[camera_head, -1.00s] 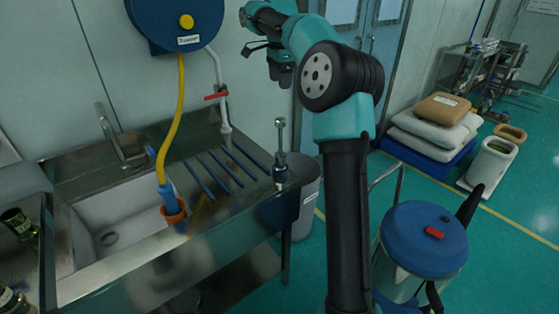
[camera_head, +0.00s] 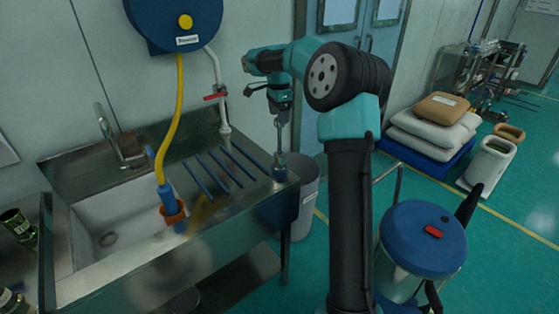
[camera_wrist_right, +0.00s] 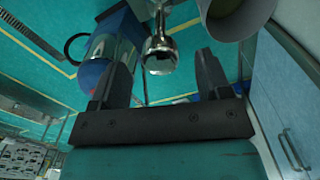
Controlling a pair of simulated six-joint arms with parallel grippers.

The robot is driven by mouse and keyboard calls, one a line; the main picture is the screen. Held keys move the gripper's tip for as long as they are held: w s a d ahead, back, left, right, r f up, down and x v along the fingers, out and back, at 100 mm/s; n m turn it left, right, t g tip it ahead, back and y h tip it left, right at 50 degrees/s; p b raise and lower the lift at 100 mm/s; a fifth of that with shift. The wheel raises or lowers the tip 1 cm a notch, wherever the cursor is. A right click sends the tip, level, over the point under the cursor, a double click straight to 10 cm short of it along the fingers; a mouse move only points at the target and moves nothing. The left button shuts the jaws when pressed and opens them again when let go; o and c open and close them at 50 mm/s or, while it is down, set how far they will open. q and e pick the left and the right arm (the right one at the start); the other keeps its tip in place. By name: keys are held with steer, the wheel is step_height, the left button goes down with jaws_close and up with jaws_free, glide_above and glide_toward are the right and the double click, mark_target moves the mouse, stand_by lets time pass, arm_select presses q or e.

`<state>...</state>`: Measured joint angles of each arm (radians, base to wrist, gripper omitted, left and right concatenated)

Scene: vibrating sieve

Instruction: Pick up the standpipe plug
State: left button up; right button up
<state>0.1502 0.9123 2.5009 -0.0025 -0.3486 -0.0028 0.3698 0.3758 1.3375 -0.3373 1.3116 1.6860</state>
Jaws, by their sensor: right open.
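The standpipe plug (camera_head: 281,160) is a slim metal post with a wider base. It stands upright at the right end of the steel sink's draining board (camera_head: 232,182). My right gripper (camera_head: 281,112) is just over it in the head view and covers its top. In the right wrist view the plug's shiny round head (camera_wrist_right: 160,54) shows between the two spread fingertips of the right gripper (camera_wrist_right: 164,62), with visible space on both sides. The right gripper is open and empty. My left gripper is not in view.
A yellow hose (camera_head: 178,115) hangs from a blue reel to a blue nozzle in an orange holder. A pipe with a red-handled valve (camera_head: 216,96) runs down the wall near the arm. A grey bin (camera_head: 305,190) stands right of the sink. A blue-lidded drum (camera_head: 424,241) is at lower right.

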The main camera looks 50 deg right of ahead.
steer(key=shift+f, duration=2.6)
jaws_close()
